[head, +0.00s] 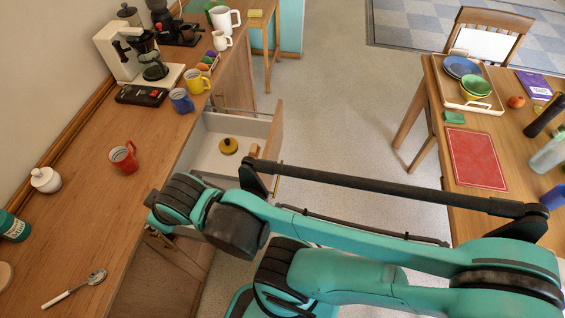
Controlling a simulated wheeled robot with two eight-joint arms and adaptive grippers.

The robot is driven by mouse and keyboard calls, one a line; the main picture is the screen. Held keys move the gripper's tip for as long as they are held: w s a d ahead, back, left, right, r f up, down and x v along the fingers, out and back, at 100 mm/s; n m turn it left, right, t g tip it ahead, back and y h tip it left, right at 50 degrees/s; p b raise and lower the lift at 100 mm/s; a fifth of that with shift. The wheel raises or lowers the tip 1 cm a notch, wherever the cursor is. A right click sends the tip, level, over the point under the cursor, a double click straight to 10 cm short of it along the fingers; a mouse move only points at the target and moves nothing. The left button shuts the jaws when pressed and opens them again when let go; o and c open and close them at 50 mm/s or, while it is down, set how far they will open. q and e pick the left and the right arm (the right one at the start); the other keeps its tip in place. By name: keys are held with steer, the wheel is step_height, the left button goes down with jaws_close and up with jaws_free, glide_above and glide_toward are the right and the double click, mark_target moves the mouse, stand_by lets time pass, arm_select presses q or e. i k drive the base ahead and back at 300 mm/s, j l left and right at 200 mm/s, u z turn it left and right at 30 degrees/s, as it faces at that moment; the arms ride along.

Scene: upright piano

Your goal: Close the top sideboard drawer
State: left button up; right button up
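The sideboard (130,205) runs along the left wall. Its top drawer (205,150) is pulled out to the right, showing a white interior and a wooden front panel (276,135). A yellow round object with a dark knob (228,145) and a small wooden item (254,151) are in the drawer. My teal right arm comes in from the right and crosses in front of the drawer's near side, hiding part of it. Its far end is over the sideboard's front edge, and its gripper fingers cannot be made out. My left gripper is not in view.
A dining table (515,150) stands right. The floor between is clear.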

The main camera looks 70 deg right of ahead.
mark_target(201, 152)
steer(key=k+l+z, duration=0.1)
steer(key=z, duration=2)
steer(key=j+u, duration=0.1)
steer(key=j, duration=0.2)
steer(key=i+j+u, duration=0.15)
steer(key=j, duration=0.15)
